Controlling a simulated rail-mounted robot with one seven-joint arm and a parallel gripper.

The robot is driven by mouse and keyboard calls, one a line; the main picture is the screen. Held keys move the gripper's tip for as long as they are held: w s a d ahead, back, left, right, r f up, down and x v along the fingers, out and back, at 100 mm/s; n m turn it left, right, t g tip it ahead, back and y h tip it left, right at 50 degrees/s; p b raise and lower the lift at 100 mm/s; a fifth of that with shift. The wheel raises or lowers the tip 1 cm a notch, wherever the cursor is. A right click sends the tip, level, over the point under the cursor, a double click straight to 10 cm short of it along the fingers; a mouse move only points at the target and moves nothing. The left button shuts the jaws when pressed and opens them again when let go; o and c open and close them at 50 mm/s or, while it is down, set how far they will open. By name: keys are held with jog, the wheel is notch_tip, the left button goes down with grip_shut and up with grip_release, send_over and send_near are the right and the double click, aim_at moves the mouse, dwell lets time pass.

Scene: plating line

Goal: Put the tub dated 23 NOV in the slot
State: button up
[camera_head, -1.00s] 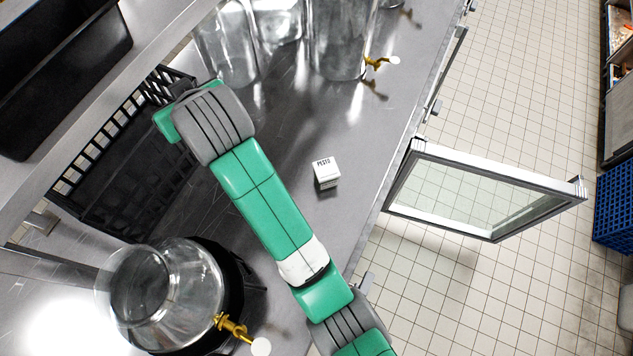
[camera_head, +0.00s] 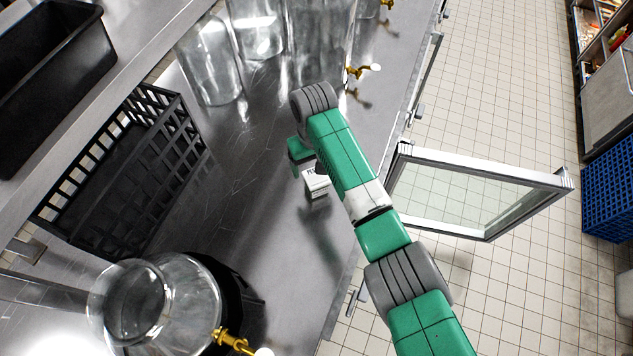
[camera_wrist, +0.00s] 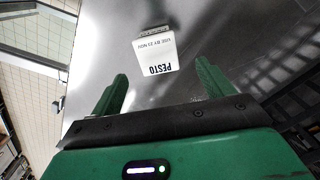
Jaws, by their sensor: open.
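A small white tub (camera_head: 316,183) stands on the steel counter, partly hidden by my arm in the head view. In the wrist view the tub (camera_wrist: 157,52) shows a label reading PESTO and what looks like USE BY 23 NOV, upside down. My gripper (camera_wrist: 160,85) is open and empty. Its two green fingers lie to either side below the tub in the wrist view, and the tub is beyond the fingertips, apart from them. I cannot make out the slot.
A black slatted crate (camera_head: 125,205) stands on the steel counter (camera_head: 255,215) at left. Glass dispensers with brass taps (camera_head: 355,72) stand at the back, and another glass vessel (camera_head: 165,300) at front left. A glass door (camera_head: 465,195) hangs open at right. A black bin (camera_head: 45,75) is upper left.

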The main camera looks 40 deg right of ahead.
aim_at(316, 176)
jog(key=f, duration=0.4)
jog(key=shift+s+f, duration=0.15)
jog(key=shift+s, duration=0.25)
jog(key=shift+w+f, duration=0.1)
jog(key=shift+f, duration=0.25)
jog(key=shift+c, duration=0.2)
jog(key=c, duration=1.2)
jog(key=shift+s+r, duration=0.2)
jog(key=shift+r, duration=1.7)
jog(key=shift+c, duration=0.2)
jog(key=s+a+p, duration=0.1)
jog(key=s, duration=0.6)
jog(key=s+a+r+p, duration=0.1)
jog(key=s+a, duration=0.1)
jog(key=s, duration=0.6)
jog(key=shift+s+a, duration=0.15)
jog(key=shift+a, duration=0.1)
